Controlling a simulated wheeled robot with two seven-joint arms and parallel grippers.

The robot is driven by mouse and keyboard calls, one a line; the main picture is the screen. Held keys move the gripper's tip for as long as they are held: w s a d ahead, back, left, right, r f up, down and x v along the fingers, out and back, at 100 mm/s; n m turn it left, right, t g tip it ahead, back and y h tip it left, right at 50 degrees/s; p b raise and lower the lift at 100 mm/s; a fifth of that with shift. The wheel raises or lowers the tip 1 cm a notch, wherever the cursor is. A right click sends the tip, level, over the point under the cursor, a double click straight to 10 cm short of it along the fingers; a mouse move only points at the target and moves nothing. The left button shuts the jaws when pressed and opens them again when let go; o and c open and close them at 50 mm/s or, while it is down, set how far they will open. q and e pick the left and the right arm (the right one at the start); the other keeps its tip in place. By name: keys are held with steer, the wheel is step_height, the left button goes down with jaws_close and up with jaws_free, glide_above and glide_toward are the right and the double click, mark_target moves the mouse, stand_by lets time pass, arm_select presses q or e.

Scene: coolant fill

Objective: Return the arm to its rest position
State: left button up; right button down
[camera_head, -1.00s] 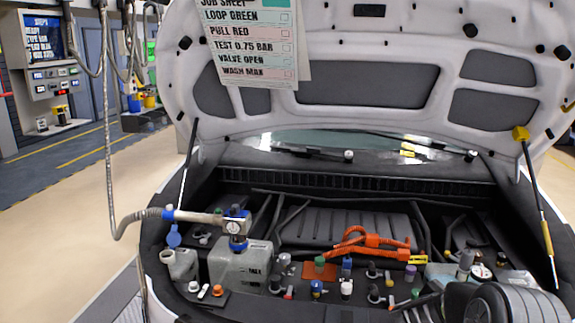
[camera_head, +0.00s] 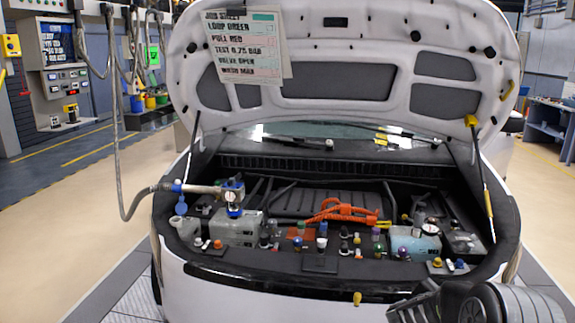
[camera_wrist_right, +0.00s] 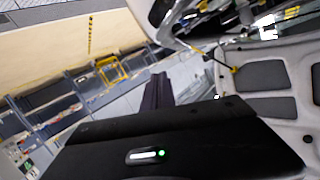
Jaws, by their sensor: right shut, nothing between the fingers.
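My right gripper's dark fingers (camera_wrist_right: 157,90) show in the right wrist view, shut together with nothing between them. They stand in front of a blurred, tilted view of the workshop and touch nothing that I can see. In the head view my right arm is at the bottom right, in front of the car's front edge and clear of the engine bay; its fingers cannot be made out there. My left gripper is not in view.
The car's hood (camera_head: 340,50) is raised, with a job sheet (camera_head: 243,50) hanging from it. A filling hose (camera_head: 118,150) runs to a coupling (camera_head: 232,195) on the grey tank (camera_head: 235,230). Orange cables (camera_head: 343,211) lie in the bay. The floor at left (camera_head: 60,225) is clear.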

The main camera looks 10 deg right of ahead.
steer(key=w+a+f+n+t+y, duration=0.3)
steer(key=a+f+n+y, duration=0.25)
steer(key=a+f, duration=0.65)
steer(key=s+a+f+n+g+y, duration=0.25)
steer(key=s+a+f+y, duration=0.35)
steer(key=a+f, duration=0.55)
steer(key=s+a+f+n+g+y, duration=0.2)
steer(key=s+a+f, duration=0.1)
steer(key=s+a, duration=0.4)
steer(key=s+a+f+n+g+y, duration=0.2)
steer(key=s+a, duration=0.6)
steer(key=s, duration=0.4)
steer(key=s+a+f+n+g+y, duration=0.2)
steer(key=s+a+f, duration=0.2)
steer(key=s+a, duration=0.3)
steer(key=s, duration=0.3)
steer(key=shift+a+f+g, duration=0.15)
steer(key=shift+f+g, duration=0.2)
